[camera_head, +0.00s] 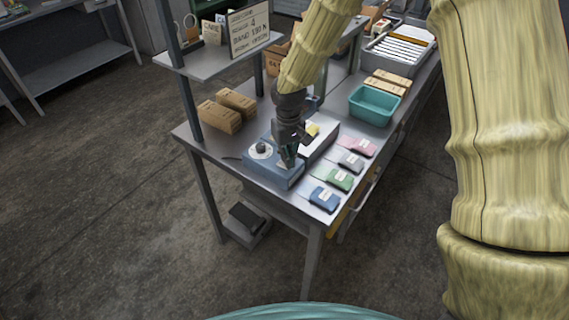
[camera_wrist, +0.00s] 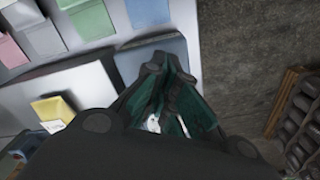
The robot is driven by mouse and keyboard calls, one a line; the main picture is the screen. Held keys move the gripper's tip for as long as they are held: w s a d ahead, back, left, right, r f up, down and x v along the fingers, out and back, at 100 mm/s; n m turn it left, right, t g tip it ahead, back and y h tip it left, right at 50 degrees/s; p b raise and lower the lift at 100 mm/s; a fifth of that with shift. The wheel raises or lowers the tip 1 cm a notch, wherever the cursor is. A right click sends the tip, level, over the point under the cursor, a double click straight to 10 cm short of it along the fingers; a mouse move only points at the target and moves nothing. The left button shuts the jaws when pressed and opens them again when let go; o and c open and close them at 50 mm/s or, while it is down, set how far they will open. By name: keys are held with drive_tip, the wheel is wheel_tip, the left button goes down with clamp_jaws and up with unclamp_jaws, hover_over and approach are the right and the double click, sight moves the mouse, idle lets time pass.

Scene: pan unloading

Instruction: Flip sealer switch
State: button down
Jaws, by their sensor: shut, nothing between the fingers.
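The sealer (camera_head: 284,177) is a blue-grey box with a black knob on a white dial (camera_head: 262,150), near the front left of the metal table. Its long pale part (camera_head: 322,143) runs back to the right and also shows in the wrist view (camera_wrist: 70,88). My gripper (camera_head: 289,163) points down at the sealer's top, right of the dial, with its fingers shut and empty. Whether the tips touch the box I cannot tell. In the wrist view my dark green fingers (camera_wrist: 170,100) fill the middle. The switch is not clearly visible; the gripper covers that area.
Blue (camera_head: 325,198), green (camera_head: 340,179), grey (camera_head: 350,161) and pink (camera_head: 358,146) packets lie in a row right of the sealer. A teal bin (camera_head: 374,104) stands behind them. Cardboard boxes (camera_head: 220,116) sit at the left under a shelf (camera_head: 205,66) with a sign (camera_head: 249,29).

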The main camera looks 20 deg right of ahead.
drive_tip(key=shift+f, duration=0.65)
idle(0.5)
drive_tip(key=shift+s, duration=0.1)
drive_tip(key=shift+r+p, duration=2.45)
drive_tip(key=shift+r, duration=1.1)
